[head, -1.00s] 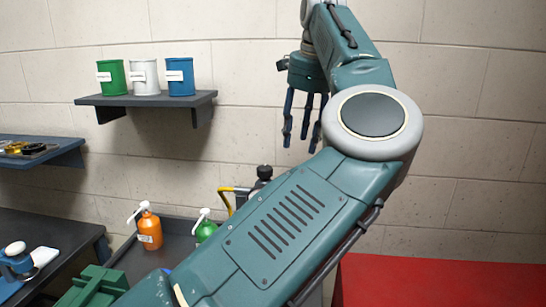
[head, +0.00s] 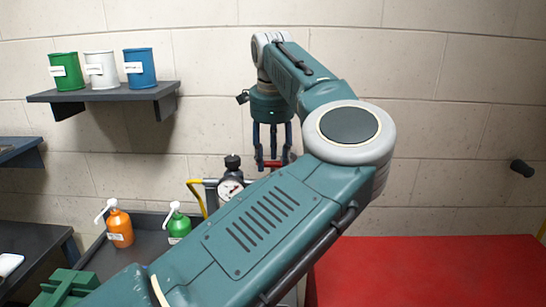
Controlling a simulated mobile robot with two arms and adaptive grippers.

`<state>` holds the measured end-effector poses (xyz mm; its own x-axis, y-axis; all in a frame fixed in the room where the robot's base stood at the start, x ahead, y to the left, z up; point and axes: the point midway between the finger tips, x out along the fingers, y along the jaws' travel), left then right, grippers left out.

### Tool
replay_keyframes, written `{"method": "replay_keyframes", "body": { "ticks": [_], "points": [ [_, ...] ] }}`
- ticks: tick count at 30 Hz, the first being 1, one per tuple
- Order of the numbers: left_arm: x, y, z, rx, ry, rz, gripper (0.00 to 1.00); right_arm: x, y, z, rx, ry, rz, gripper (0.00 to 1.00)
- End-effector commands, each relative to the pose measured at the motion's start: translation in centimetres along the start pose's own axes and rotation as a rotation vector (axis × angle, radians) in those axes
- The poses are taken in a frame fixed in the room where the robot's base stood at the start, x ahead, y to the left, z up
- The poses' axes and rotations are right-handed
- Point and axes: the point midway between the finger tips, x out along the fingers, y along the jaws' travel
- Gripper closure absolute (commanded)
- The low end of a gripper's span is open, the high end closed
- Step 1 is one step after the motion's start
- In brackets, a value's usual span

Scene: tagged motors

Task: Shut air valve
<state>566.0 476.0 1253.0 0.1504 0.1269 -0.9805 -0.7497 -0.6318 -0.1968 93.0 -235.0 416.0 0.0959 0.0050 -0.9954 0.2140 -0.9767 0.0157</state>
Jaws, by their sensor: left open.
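My left gripper (head: 272,163) hangs with its fingers pointing down, open, in front of the back wall. A small red handle (head: 273,165), apparently the air valve's, shows at the fingertips. I cannot tell whether the fingers touch it or are only around or in front of it. Left of it stands a round pressure gauge (head: 230,188) with a black knob (head: 232,162) on top and a yellow hose (head: 194,190) at its side. My left forearm hides the lower part of this assembly. My right gripper is out of view.
An orange pump bottle (head: 119,228) and a green pump bottle (head: 179,227) stand on a dark cart top (head: 150,232). A wall shelf (head: 105,92) holds green, white and blue cans. A red surface (head: 425,270) at the right is clear.

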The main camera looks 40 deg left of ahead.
Motion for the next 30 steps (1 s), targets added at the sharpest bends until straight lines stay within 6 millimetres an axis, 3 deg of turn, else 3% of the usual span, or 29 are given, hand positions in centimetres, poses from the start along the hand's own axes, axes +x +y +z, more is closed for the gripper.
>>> {"method": "replay_keyframes", "body": {
  "ticks": [6, 12, 13, 23, 30],
  "points": [
    [0.06, 0.0, 0.01, 0.0, 0.0, 0.0, 0.59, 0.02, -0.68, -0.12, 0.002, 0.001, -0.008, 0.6],
    [0.04, -0.01, 0.02, 0.0, -0.001, 0.0, 0.98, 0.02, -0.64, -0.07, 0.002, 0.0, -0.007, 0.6],
    [0.03, -0.01, 0.02, 0.0, -0.001, 0.0, 1.0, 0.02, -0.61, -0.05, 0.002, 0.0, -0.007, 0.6],
    [0.04, -0.03, 0.06, 0.035, 0.006, -0.001, 1.0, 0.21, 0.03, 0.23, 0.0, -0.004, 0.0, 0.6],
    [0.13, -0.07, 0.24, 0.165, 0.032, -0.001, 1.0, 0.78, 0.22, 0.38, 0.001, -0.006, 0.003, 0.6]
  ]
}}
